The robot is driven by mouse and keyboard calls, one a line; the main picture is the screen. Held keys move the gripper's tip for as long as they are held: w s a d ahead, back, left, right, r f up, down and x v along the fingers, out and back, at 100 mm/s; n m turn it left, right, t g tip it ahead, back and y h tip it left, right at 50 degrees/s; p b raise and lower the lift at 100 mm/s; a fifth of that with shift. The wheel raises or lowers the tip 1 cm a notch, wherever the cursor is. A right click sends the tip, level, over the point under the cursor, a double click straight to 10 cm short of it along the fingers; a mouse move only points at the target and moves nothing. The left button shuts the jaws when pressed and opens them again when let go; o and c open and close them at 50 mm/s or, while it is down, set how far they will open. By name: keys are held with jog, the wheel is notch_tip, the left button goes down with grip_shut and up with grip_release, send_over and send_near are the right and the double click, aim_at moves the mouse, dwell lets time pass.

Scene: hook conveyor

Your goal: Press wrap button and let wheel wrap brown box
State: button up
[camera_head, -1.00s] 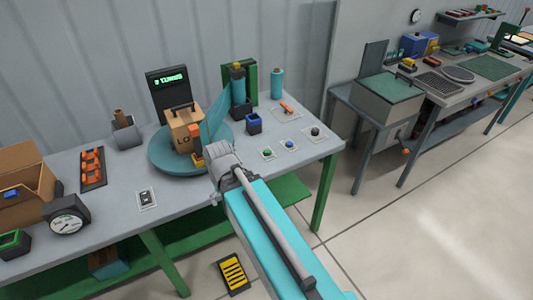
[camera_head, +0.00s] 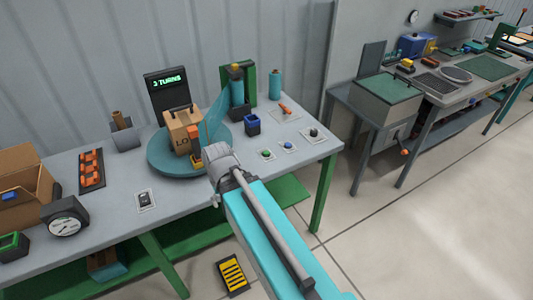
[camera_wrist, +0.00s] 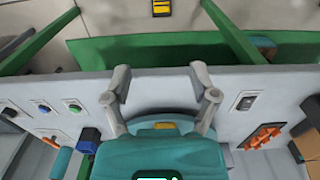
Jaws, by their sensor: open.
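A green button (camera_head: 266,154), a blue button (camera_head: 289,146) and a black knob (camera_head: 314,132) sit at the front right of the table. I cannot tell which is the wrap button. My gripper (camera_wrist: 160,72) is open and empty over the table's front edge; my arm hides part of the table front.
A black display (camera_head: 168,88) behind the box reads "3 TURNS". A switch plate (camera_head: 146,200), orange parts tray (camera_head: 91,170), gauge (camera_head: 65,217) and open carton (camera_head: 22,183) are at the left.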

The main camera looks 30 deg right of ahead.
grip_shut()
dwell(1.3)
